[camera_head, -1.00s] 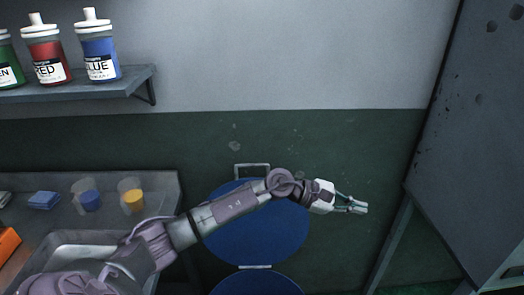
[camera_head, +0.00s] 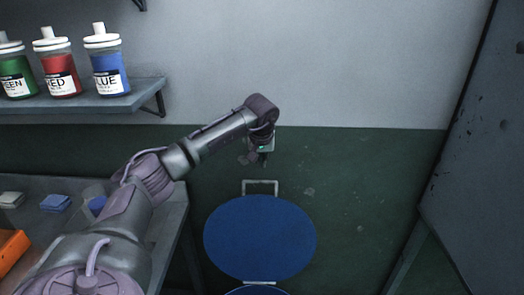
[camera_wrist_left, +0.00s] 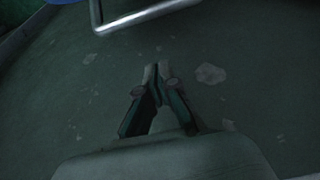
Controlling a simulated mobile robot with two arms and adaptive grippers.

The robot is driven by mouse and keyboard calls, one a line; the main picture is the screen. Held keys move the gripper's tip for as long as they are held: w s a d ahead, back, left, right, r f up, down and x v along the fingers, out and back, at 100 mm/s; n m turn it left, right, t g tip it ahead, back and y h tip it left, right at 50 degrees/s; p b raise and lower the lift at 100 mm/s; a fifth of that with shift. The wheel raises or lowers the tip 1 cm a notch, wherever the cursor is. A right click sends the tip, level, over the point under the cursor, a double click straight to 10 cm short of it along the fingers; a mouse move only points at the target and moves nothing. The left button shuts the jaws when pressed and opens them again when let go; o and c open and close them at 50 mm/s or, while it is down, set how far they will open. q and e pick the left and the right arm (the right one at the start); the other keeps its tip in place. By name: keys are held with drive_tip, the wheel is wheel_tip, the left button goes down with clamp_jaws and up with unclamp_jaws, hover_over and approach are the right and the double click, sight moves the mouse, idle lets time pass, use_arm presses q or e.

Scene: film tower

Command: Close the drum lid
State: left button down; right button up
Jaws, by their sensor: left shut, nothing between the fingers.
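The drum lid (camera_head: 260,238) is a blue disc standing raised against the green wall, with a metal handle (camera_head: 260,184) at its top edge. Its hinge side is at the bottom, where a little of the blue drum (camera_head: 257,291) shows at the frame's lower edge. My left gripper (camera_head: 263,164) is above the handle, apart from it in the picture. In the left wrist view its fingers (camera_wrist_left: 157,72) are together and empty, with the handle (camera_wrist_left: 145,17) at the top and a blue rim at the upper left. My right gripper is not in view.
A shelf (camera_head: 85,103) with green, red and blue bottles is at the upper left. A metal bench (camera_head: 170,225) with sponges and an orange object (camera_head: 12,247) is below it. A grey panel (camera_head: 475,130) stands at the right. The wall right of the lid is clear.

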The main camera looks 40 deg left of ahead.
use_arm(q)
drive_tip(key=s+d+f+p, duration=0.2)
drive_tip(key=f, duration=0.1)
drive_tip(key=shift+s+f+p, duration=0.1)
drive_tip(key=shift+p, duration=0.2)
drive_tip(key=shift+a, duration=0.1)
idle(0.4)
